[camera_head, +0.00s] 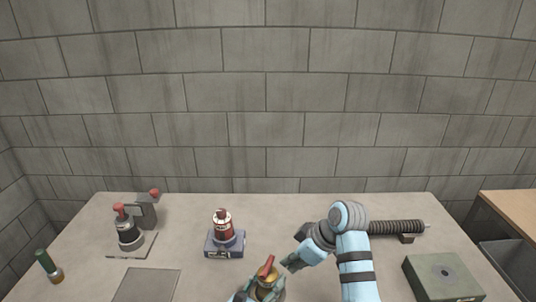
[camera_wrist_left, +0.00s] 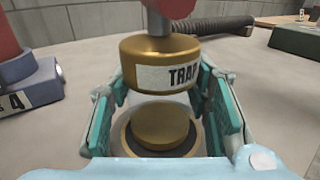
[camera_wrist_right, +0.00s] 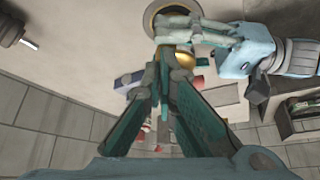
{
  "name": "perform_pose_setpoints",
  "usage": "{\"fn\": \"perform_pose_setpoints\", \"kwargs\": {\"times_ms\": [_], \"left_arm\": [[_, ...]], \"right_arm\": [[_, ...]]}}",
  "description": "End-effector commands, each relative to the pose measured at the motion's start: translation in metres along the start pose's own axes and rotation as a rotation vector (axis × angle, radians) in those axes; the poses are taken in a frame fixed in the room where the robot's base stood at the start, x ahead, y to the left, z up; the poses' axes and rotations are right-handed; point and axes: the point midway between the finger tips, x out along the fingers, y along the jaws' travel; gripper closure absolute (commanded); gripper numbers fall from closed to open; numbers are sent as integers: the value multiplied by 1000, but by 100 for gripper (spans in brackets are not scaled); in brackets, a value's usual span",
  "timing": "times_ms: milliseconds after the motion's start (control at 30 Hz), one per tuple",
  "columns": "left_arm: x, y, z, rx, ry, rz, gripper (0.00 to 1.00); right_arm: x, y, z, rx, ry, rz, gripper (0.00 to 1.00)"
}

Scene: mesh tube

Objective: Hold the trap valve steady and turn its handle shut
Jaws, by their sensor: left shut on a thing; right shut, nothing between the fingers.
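The trap valve is a brass body (camera_wrist_left: 160,65) with a white label reading "TRAP" and a stem rising out of the top of the left wrist view. Its red handle (camera_head: 268,266) shows in the head view at the front middle of the table. My left gripper (camera_head: 262,290) is shut on the valve, with teal finger pads on both sides of it in the left wrist view (camera_wrist_left: 160,95). My right gripper (camera_head: 288,262) is shut and empty, close to the right of the handle. In the right wrist view its fingertips (camera_wrist_right: 168,62) partly hide the brass; contact cannot be told.
A ribbed black tube (camera_head: 396,227) and a green-grey box (camera_head: 444,276) are at right.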

Motion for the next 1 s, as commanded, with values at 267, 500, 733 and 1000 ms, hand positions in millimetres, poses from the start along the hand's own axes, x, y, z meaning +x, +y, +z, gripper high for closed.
{"fn": "perform_pose_setpoints", "kwargs": {"times_ms": [267,500,733,1000], "left_arm": [[0,0,0,0,0,0,89],[0,0,0,0,0,0,89],[0,0,0,0,0,0,89],[0,0,0,0,0,0,89]], "right_arm": [[8,0,5,-1,0,1,100],[8,0,4,-1,1,1,100],[9,-1,2,-1,1,1,100],[11,-3,0,0,1,1,100]]}}
